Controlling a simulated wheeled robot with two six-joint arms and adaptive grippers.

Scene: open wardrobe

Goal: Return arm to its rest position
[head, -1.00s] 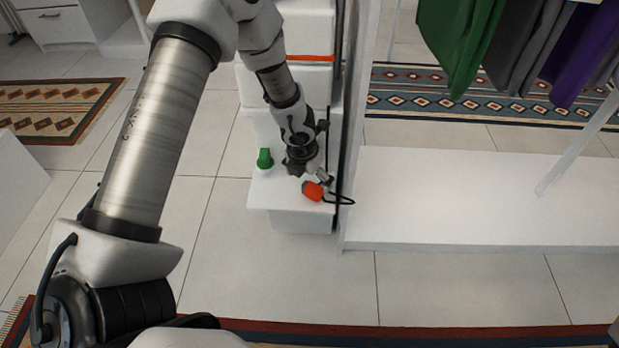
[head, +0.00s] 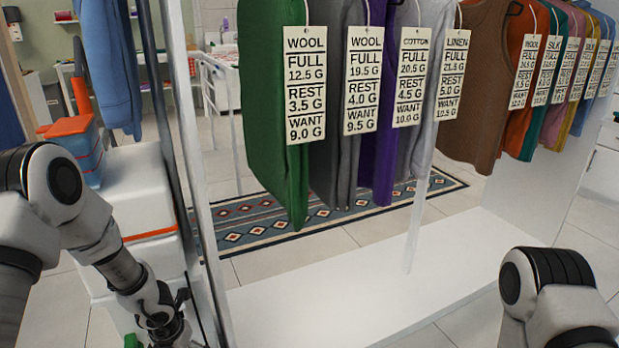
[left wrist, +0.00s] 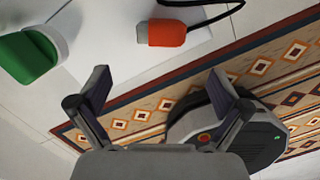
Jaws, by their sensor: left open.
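My left arm comes in from the left in the head view and reaches down beside the white drawer unit (head: 145,205). My left gripper (head: 165,338) is at the bottom edge there, partly cut off. In the left wrist view the left gripper (left wrist: 158,92) has its fingers spread wide with nothing between them. An orange-red block with a black cable (left wrist: 166,33) lies beyond the fingertips on a white surface, apart from them. A green object with a white rim (left wrist: 30,55) is at the upper left. My right arm shows only a joint at the lower right; its gripper is out of view.
Garments with paper tags (head: 305,84) hang along the rack above the white wardrobe floor (head: 325,308). A pale upright post (head: 190,120) stands just right of my left arm. A blue and orange box (head: 88,150) sits on the drawer unit. A patterned rug (head: 250,218) lies behind.

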